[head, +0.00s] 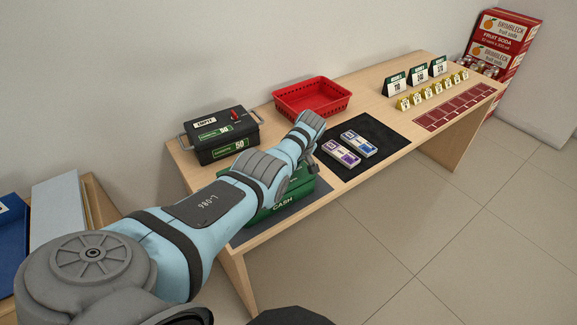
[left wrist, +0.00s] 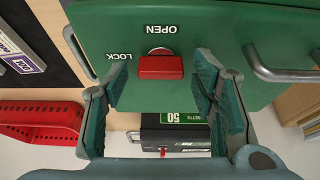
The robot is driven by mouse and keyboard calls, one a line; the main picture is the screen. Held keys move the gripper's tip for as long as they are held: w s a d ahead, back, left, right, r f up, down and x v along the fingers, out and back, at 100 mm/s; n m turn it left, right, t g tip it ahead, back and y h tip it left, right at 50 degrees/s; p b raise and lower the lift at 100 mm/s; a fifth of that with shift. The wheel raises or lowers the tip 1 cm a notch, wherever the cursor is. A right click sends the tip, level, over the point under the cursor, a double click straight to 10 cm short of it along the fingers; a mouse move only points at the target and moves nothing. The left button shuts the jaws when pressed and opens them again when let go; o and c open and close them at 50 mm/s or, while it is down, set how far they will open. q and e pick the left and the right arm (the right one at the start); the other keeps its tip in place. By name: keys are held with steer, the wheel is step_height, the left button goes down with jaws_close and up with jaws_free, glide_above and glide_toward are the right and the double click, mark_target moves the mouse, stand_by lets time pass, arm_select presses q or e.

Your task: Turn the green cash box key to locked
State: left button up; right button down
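The green cash box (head: 283,206) stands at the near left end of the counter, partly covered by my left arm. In the left wrist view its green face (left wrist: 225,30) carries a red key (left wrist: 160,67), with the labels OPEN and LOCK beside it, upside down in this view. The key's red grip lies level across the picture; OPEN is above it and LOCK is to its left. My left gripper (left wrist: 163,78) is open, with one finger on each side of the key and visible gaps between. In the head view the key is hidden by my arm. My right gripper is not in view.
A black cash box (head: 222,133) with a red key stands behind on the left. A red basket (head: 312,97) is at the back. A black mat (head: 385,134) holds banknote bundles (head: 358,145).

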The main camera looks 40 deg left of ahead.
arm_select(q)
steer(key=shift+r, duration=0.1)
steer(key=v, duration=1.1)
steer(key=shift+d+r, duration=0.25)
steer(key=shift+r, duration=0.05)
steer(key=shift+s, duration=0.1)
